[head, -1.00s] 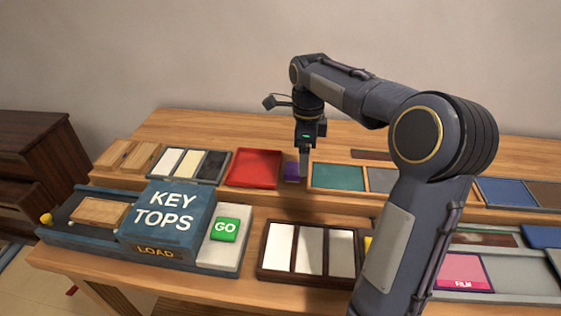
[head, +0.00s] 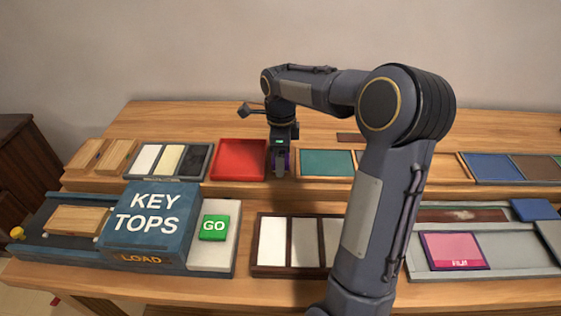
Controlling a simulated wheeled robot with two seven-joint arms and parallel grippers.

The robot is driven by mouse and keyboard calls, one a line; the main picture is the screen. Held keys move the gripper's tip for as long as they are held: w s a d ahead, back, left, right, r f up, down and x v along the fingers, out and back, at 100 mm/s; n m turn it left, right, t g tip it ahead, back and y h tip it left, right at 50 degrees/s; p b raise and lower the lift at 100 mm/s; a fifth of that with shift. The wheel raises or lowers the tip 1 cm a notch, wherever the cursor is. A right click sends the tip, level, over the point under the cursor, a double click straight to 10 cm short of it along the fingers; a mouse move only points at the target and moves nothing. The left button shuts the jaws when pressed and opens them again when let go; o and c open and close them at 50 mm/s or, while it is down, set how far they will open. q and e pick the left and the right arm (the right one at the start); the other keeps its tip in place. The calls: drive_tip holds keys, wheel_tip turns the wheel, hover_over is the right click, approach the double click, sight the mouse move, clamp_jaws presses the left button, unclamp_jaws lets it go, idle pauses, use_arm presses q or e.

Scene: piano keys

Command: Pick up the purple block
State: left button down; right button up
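The purple block (head: 288,159) is on the raised back shelf, between the red tray and the green panel. Only slivers of it show, because my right gripper (head: 280,170) is in front of it. The gripper points straight down with its fingers at the block's height. The fingers are seen nearly edge-on, so I cannot tell whether they are open or shut, or whether they touch the block. My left gripper is not in view.
The red tray (head: 239,160) is close on the gripper's left and the green panel (head: 327,162) on its right. In front are the KEY TOPS machine (head: 153,222), the green GO button (head: 214,228) and a dark-framed tray of light strips (head: 274,240).

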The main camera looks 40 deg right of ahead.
drive_tip(key=shift+f, duration=0.1)
drive_tip(key=shift+c, duration=0.4)
drive_tip(key=c, duration=1)
drive_tip(key=shift+r, duration=0.2)
drive_tip(key=shift+r, duration=0.3)
wheel_tip(320, 180, up, 2)
drive_tip(key=shift+r+p, duration=0.1)
drive_tip(key=shift+p, duration=0.2)
drive_tip(key=s+a+r, duration=0.2)
drive_tip(key=s+r, duration=0.8)
drive_tip(key=s, duration=0.3)
drive_tip(key=shift+s+a, duration=0.35)
drive_tip(key=shift+s, duration=0.05)
